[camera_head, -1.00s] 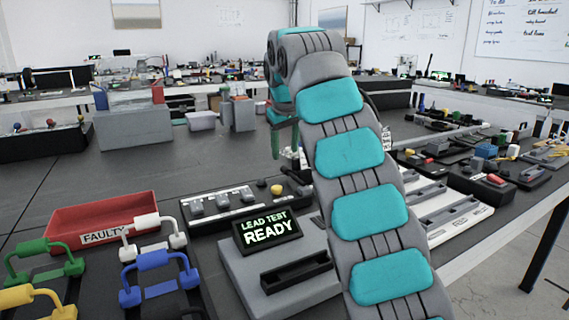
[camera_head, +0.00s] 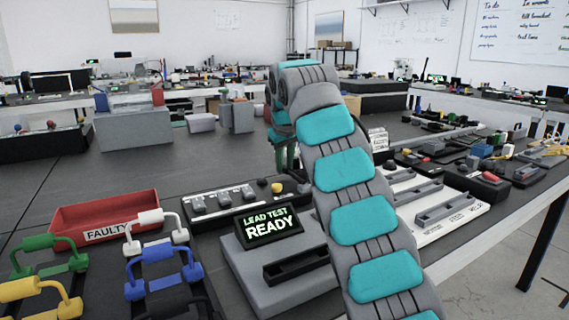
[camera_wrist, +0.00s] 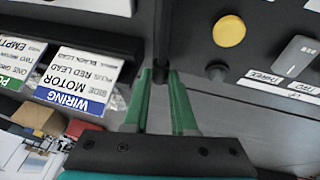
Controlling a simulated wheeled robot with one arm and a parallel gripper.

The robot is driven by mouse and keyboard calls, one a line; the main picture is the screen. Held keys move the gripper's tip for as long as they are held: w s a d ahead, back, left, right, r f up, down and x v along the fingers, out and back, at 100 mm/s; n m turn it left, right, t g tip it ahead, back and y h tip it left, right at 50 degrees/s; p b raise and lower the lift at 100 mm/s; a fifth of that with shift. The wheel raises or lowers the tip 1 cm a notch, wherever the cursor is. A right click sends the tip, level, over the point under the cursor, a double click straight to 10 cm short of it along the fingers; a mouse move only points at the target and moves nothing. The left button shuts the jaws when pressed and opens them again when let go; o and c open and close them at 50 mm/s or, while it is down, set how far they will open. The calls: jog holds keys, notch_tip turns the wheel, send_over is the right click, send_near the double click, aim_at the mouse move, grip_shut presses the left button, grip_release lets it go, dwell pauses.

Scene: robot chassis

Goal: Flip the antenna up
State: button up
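In the wrist view a thin dark rod (camera_wrist: 160,40), which looks like the antenna, runs from the top edge down to between my fingertips. Its angle to the table is hard to tell. My gripper (camera_wrist: 160,76) has two green fingers standing apart, one on each side of the rod's end; I see no clear contact. In the head view my gripper (camera_head: 286,160) points down behind the control panel (camera_head: 225,205), partly hidden by my arm. I cannot make out the antenna there. The panel carries a yellow knob (camera_wrist: 229,29), a black knob (camera_wrist: 216,70) and several grey switches.
A grey test stand with a "LEAD TEST READY" screen (camera_head: 268,226) is in front of the panel. A red "FAULTY" tray (camera_head: 105,212) and coloured handles are left. Label cards (camera_wrist: 78,82) stand near my fingers in the wrist view. Dark table is free behind the panel.

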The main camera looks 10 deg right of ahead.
grip_shut()
dwell(0.9)
